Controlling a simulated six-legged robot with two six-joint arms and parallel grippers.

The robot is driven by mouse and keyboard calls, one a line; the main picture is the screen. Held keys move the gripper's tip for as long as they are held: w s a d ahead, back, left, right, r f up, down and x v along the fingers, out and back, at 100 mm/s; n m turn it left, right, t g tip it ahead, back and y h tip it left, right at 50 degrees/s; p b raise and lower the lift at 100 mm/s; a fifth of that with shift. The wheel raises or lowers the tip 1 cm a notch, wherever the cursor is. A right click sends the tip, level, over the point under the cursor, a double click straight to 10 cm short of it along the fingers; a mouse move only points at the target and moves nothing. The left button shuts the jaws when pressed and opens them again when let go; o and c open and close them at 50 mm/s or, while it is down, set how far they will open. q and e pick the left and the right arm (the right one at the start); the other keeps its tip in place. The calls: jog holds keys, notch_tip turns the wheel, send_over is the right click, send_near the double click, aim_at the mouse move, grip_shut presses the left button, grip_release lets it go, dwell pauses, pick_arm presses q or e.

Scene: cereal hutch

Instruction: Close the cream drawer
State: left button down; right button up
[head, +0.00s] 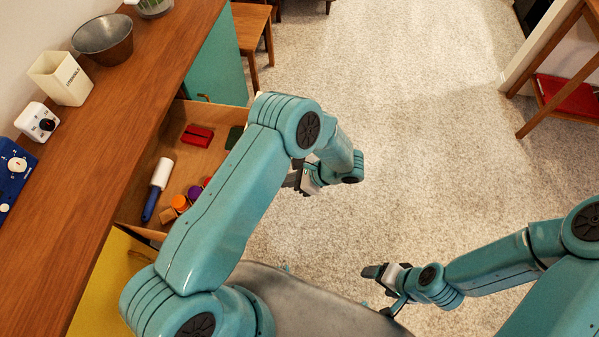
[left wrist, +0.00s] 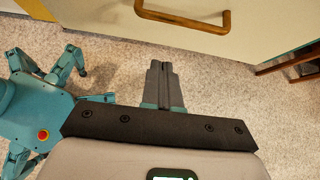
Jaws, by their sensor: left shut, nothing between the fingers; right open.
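The cream drawer (head: 176,128) stands open from the wooden counter, and its inside shows in the head view. Its cream front (left wrist: 110,25) and wooden bar handle (left wrist: 184,22) show at the top of the left wrist view; in the head view my left arm hides most of the front. My left gripper (head: 302,183) is outside the drawer, on the room side of its front. Its fingers (left wrist: 160,72) are shut and empty, pointing toward the front below the handle in the wrist picture. I cannot tell whether they touch. My right gripper (head: 378,278) is open and empty over the carpet.
The drawer holds a red item (head: 197,135), a white-and-blue tool (head: 157,188) and several small colored pieces. A yellow panel (head: 112,278) and a teal door (head: 217,65) flank it. A bowl (head: 103,40) and utensil holder (head: 62,80) stand on the counter. The carpet (head: 420,130) is clear.

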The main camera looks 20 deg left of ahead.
pick_arm(q)
jog(key=a, duration=0.2)
jog(key=s+a+p, duration=0.1)
jog(key=a+f+p, duration=0.1)
jog(key=a, duration=0.1)
jog(key=shift+s+a, duration=0.25)
jog(key=shift+a, duration=0.1)
jog(key=shift+a, duration=0.1)
jog(key=s+a+b, duration=0.3)
jog(key=a+b, duration=0.2)
jog(key=a, duration=0.8)
jog(key=s+a+b, duration=0.3)
jog(key=a+b, duration=0.2)
jog(key=a, duration=0.9)
jog(key=shift+s, duration=0.3)
jog(key=shift+r, duration=0.15)
